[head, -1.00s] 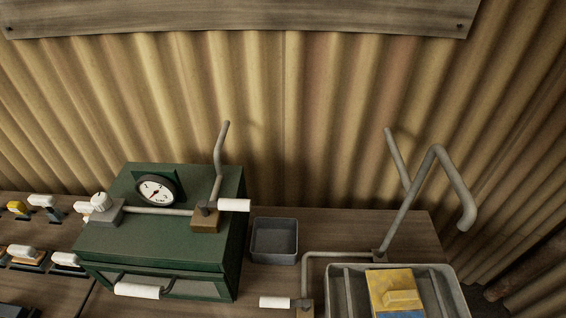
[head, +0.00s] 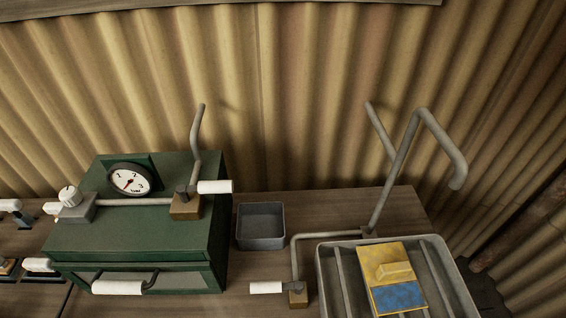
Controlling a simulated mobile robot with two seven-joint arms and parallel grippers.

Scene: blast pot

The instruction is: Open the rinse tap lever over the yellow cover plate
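The yellow cover plate (head: 392,266) lies on the ribs of a grey basin (head: 452,279) at the lower right; its near part is blue. A curved grey spout pipe (head: 398,165) rises behind the basin and bends over to the right. The rinse tap lever (head: 265,287) has a white grip pointing left from a brass valve block (head: 298,297), left of the basin. A pipe runs from that block to the spout. I see no water coming from the spout. Neither of my grippers is in view.
A green cabinet (head: 140,236) with a gauge (head: 129,180), a white knob (head: 69,196), another white-handled lever (head: 214,187) and a front handle (head: 117,288) stands left. A small grey bin (head: 260,226) sits between it and the basin. Corrugated wall closes off the back.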

